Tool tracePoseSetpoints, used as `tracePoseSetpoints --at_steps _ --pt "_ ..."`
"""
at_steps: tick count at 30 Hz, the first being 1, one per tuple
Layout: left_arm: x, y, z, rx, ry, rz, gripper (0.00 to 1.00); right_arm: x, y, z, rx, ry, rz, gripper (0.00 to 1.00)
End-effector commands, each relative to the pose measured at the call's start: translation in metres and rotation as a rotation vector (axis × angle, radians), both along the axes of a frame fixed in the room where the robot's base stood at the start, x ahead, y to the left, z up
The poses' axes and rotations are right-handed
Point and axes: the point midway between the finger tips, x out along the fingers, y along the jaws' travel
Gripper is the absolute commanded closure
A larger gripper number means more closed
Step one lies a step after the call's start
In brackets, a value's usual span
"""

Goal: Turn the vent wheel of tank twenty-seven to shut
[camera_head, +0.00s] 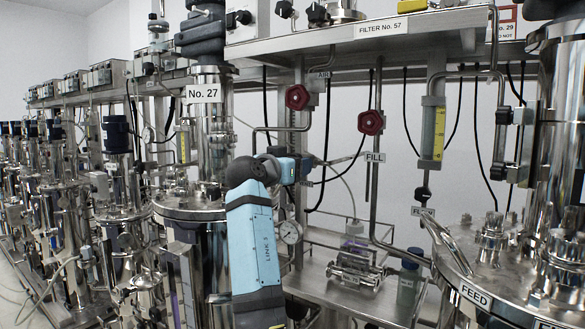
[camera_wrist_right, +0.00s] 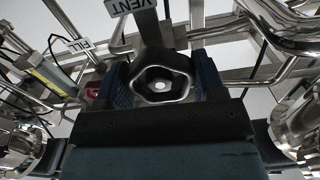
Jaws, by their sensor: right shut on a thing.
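Tank No. 27 is the steel vessel with a "No. 27" plate (camera_head: 203,93) on its column, left of centre in the head view. My right arm rises in front of it, and my right gripper (camera_head: 303,168) is at the pipework just right of the column. In the right wrist view a dark lobed vent wheel (camera_wrist_right: 160,72) with a pale hub sits between the two blue fingers of my right gripper (camera_wrist_right: 161,88), which is shut on it. A "VENT" tag (camera_wrist_right: 131,6) hangs just above. In the head view the wheel is hidden behind gripper and arm. My left gripper is not in view.
A red wheel (camera_head: 297,97) by the "AIR" tag and another red wheel (camera_head: 371,122) above the "FILL" tag (camera_head: 375,157) are close to my right gripper. Pipes and black hoses crowd around. A bottle (camera_head: 408,283) stands on the lower shelf.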

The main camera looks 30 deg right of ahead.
Motion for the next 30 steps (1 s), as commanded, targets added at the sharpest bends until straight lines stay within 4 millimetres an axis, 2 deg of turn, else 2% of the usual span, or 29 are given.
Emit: tracePoseSetpoints --at_steps 11,12,14,15,24,30 --pt "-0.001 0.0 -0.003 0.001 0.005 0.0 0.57 0.0 0.0 0.0 0.002 -0.003 0.001 0.61" --pt "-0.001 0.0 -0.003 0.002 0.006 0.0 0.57 0.0 0.0 0.0 0.002 -0.003 0.0 0.31" --pt "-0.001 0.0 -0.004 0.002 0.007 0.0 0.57 0.0 0.0 -0.001 0.002 -0.002 0.0 0.17" --pt "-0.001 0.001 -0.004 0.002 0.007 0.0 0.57 0.0 0.0 -0.001 0.002 -0.002 0.0 0.13" --pt "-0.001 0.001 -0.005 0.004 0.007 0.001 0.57 0.0 0.002 -0.001 0.002 -0.001 0.001 0.13" --pt "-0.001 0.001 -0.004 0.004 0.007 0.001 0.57 -0.01 0.027 -0.001 0.003 -0.002 0.003 0.13"
